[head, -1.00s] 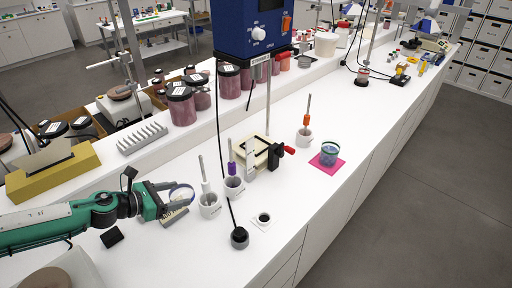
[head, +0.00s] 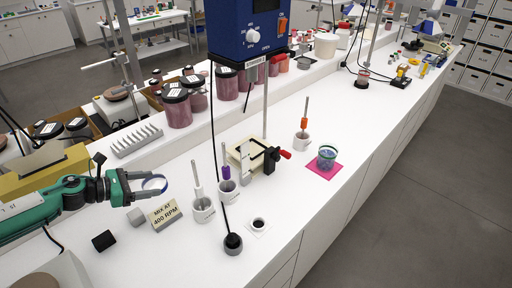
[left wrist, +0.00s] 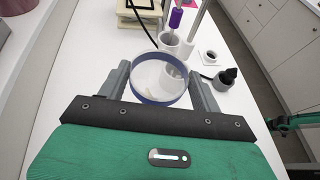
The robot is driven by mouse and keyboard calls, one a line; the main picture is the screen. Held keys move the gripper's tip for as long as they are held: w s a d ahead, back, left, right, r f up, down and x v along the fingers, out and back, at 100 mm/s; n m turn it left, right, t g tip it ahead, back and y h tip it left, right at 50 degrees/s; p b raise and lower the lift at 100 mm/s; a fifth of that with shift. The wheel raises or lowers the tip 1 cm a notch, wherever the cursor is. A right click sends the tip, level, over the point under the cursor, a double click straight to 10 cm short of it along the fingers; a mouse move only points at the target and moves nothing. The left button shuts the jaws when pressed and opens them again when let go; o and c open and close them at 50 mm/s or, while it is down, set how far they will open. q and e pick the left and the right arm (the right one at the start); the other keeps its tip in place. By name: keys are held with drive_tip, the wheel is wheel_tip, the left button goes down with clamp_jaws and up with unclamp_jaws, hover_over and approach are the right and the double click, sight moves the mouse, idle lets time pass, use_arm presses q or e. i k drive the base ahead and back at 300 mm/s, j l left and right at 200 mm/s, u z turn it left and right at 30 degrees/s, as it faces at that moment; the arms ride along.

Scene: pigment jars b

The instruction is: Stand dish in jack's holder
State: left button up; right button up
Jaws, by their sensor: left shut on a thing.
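The dish is a clear round glass with a blue rim (head: 153,184); it also shows in the left wrist view (left wrist: 138,91). My left gripper (head: 143,186) is shut on the dish and holds it above the bench, left of the white mugs. In the left wrist view the dish stands out between the two grey fingers (left wrist: 160,90). The jack (head: 256,157), with cream plates, a black side part and a red knob, stands farther right; its holder is hard to make out. Part of it shows in the left wrist view (left wrist: 139,14). A small green and dark arm part shows at that view's right edge.
Two white mugs (head: 203,211) with tools stand between dish and jack. A "MIX AT 400 RPM" sign (head: 165,214), grey cube and black cube (head: 104,240) lie near my gripper. A white slotted rack (head: 138,140) and pigment jars (head: 177,109) stand behind. A glass sits on a pink mat (head: 318,171).

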sight(252, 149)
drive_tip(key=i+l, duration=0.5)
drive_tip(key=l, duration=0.15)
drive_tip(key=i+l, duration=0.55)
drive_tip(key=l, duration=0.15)
